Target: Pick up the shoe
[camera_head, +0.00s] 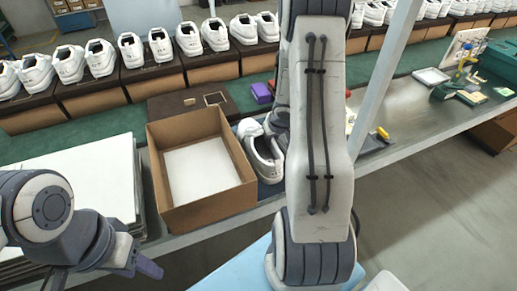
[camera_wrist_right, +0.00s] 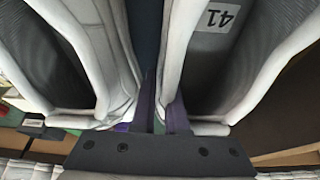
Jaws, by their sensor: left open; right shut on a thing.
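A pair of white shoes (camera_head: 262,158) sits just right of the open cardboard box in the head view, partly covered by my right arm. In the right wrist view, the two shoes fill the picture side by side; the right one (camera_wrist_right: 215,45) has a "41" label inside. My right gripper (camera_wrist_right: 162,108) is shut on the near side wall of that labelled shoe, with one purple finger inside it and one between the shoes. It is hidden behind my arm in the head view. My left gripper (camera_head: 146,266) is open and empty at the lower left, away from the shoes.
The open cardboard box (camera_head: 205,198) has white paper at its bottom. A stack of white sheets (camera_head: 95,170) lies to its left. Several white shoes stand on boxes along the back. A purple block (camera_head: 261,93) lies behind the pair, and tools lie on the bench at right.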

